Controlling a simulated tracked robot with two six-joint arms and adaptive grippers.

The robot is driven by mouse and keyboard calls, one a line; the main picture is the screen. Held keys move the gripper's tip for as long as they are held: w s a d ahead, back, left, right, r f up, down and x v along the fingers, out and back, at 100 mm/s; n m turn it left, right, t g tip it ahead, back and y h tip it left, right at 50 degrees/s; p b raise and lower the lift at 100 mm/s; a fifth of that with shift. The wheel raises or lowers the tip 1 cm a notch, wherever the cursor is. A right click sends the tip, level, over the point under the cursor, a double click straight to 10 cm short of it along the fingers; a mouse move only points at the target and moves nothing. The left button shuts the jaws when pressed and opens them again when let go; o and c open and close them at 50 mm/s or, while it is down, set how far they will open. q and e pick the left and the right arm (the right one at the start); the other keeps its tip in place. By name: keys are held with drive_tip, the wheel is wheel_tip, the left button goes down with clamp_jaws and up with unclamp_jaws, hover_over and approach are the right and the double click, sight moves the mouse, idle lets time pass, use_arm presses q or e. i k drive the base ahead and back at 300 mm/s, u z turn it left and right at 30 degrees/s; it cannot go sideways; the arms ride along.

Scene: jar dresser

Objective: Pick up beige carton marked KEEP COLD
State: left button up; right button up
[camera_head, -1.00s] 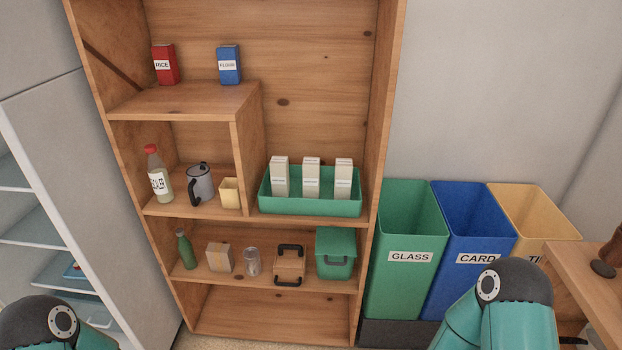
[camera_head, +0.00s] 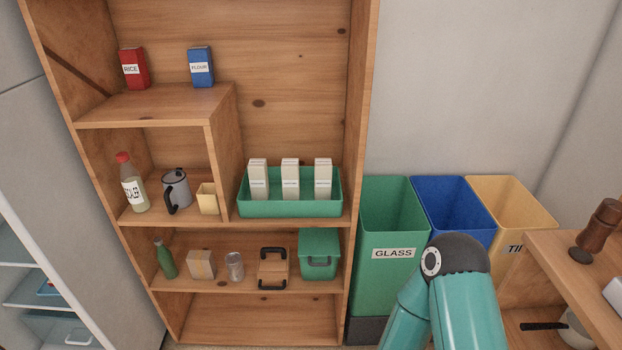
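Three tall beige cartons stand upright in a row in a green tray on the middle shelf: a left carton (camera_head: 258,179), a middle carton (camera_head: 290,179) and a right carton (camera_head: 323,179). Each bears a label, but the print is too small to read, so I cannot tell which says KEEP COLD. The green tray (camera_head: 290,209) hides their lower ends. Part of my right arm shows at the bottom right, in front of the bins, apart from the cartons. Neither gripper is in view.
Bins labelled GLASS (camera_head: 390,290) and TIN (camera_head: 510,265), and a blue bin (camera_head: 450,205), stand right of the dresser. A wooden table (camera_head: 575,250) is far right.

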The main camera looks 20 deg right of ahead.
sight(324, 166)
drive_tip(key=u, duration=0.35)
drive_tip(key=i, duration=0.95)
drive_tip(key=z, duration=0.5)
